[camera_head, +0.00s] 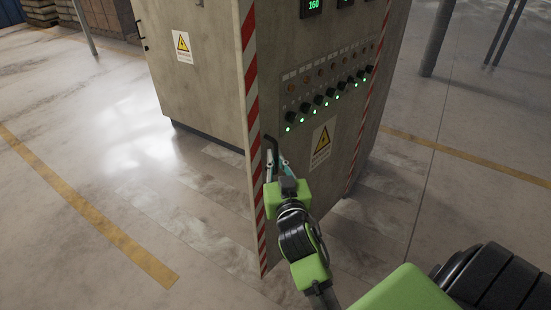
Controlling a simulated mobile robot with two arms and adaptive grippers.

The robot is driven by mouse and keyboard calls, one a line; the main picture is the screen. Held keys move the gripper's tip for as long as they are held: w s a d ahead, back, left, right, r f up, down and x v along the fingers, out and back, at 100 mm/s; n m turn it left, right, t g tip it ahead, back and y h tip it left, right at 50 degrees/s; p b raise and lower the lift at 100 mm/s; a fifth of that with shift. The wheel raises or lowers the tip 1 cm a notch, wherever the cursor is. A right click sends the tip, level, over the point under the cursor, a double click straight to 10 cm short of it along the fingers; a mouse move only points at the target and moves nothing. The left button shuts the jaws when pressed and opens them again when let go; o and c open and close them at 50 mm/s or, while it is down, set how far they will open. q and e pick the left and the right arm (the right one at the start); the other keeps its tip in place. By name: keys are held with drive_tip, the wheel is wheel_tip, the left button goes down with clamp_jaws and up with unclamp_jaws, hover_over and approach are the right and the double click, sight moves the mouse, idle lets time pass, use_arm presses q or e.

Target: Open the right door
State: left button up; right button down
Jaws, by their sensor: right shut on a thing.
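The door (318,108) is the grey panel with red and white striped edges on the cabinet in the middle of the head view. It carries lit green displays, a row of knobs with green lights and a yellow warning sign. A dark handle (270,142) sits low near its left edge. My right gripper (271,160) is at this handle and shut on it; the fingers partly cover it. I cannot tell whether the door stands ajar. My left gripper is not in view.
A beige cabinet face (200,75) with a warning sign stands behind on the left. Grey posts (437,40) rise at the back right. Stacked goods (105,15) are at the back left. The floor left and right is clear, with yellow lines (95,215).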

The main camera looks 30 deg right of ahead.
drive_tip(key=shift+s+a, duration=0.1)
drive_tip(key=shift+s, duration=0.15)
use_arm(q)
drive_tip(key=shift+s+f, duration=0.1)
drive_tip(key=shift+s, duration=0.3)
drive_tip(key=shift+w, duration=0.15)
use_arm(e)
drive_tip(key=shift+f, duration=0.1)
drive_tip(key=c, duration=2.4)
unclamp_jaws()
drive_tip(key=shift+a, duration=0.1)
drive_tip(key=shift+c, duration=0.2)
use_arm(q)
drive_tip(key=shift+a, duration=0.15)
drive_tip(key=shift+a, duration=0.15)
